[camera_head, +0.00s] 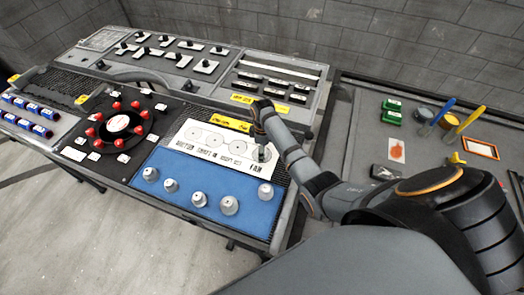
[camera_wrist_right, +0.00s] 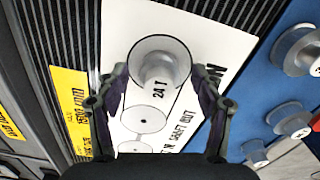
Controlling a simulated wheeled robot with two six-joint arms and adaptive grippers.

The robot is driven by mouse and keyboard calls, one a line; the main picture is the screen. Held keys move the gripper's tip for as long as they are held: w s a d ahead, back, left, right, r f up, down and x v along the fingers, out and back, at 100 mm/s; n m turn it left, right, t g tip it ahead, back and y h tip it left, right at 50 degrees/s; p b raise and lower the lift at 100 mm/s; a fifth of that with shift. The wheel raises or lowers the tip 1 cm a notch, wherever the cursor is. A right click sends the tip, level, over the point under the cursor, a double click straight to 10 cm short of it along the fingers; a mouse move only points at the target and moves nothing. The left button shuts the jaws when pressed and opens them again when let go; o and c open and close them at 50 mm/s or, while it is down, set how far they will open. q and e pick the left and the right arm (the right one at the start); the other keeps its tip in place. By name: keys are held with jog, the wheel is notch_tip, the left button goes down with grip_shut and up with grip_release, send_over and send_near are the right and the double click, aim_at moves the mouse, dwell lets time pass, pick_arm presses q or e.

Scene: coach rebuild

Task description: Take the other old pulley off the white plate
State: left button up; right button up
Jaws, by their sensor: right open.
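One grey pulley (camera_head: 263,154) stands on the white plate (camera_head: 205,138), at the plate's right end by the printed word FAN. In the right wrist view the pulley (camera_wrist_right: 158,68) is marked 24 T and sits on the plate (camera_wrist_right: 205,32) inside a printed circle. My right gripper (camera_head: 262,128) is above it. In the wrist view the right gripper (camera_wrist_right: 159,78) is open, with one finger on each side of the pulley; I cannot tell whether they touch it. The other printed circles on the plate look empty. My left gripper is out of view.
Several grey pulleys stand on the blue mat (camera_head: 190,215) in front of the plate. Yellow labels (camera_head: 231,124) are behind the plate.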

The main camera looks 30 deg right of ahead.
jog(key=shift+f, duration=0.2)
jog(key=shift+r, duration=0.1)
jog(key=c, duration=1.3)
